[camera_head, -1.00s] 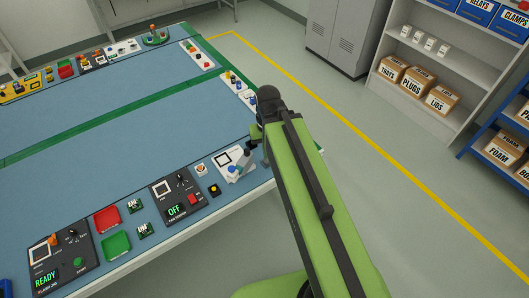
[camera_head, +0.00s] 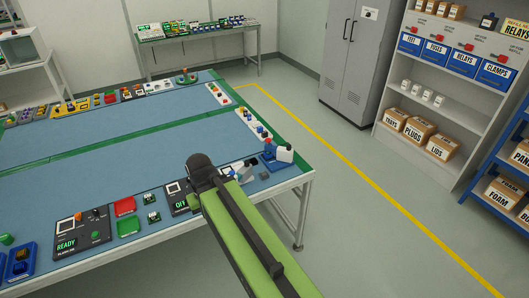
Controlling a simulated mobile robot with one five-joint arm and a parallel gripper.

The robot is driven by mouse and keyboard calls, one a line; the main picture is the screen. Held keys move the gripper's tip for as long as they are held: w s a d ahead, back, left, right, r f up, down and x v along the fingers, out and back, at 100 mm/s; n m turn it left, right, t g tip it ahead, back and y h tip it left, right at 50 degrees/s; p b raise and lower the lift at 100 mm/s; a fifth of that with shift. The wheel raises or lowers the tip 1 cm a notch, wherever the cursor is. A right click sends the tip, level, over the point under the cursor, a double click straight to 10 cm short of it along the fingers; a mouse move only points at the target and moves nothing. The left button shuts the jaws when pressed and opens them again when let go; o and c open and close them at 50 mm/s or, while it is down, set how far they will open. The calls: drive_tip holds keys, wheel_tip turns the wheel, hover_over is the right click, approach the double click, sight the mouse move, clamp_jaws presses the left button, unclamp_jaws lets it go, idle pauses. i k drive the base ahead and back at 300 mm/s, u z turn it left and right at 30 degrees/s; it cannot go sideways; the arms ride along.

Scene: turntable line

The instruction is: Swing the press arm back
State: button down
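A small blue-based device with a white upper part (camera_head: 279,155) stands near the right corner of the blue-topped table. A white fixture with a blue part (camera_head: 240,172) sits to its left, partly behind my arm. I cannot tell for certain which of these carries the press arm, or how that arm is turned. My green arm with its dark joint reaches over the front right of the table and covers part of the panel reading OFF (camera_head: 180,205). My gripper is hidden behind my own arm.
A READY panel (camera_head: 83,234), red tray (camera_head: 125,206) and green tray (camera_head: 129,226) lie along the front edge. A button strip (camera_head: 252,123) lies along the right edge. A grey cabinet (camera_head: 356,60) and shelves stand beyond clear floor.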

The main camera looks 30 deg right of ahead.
sight(277, 150)
drive_tip(key=z, duration=5.95)
drive_tip(key=k, duration=1.05)
drive_tip(key=u, duration=5.95)
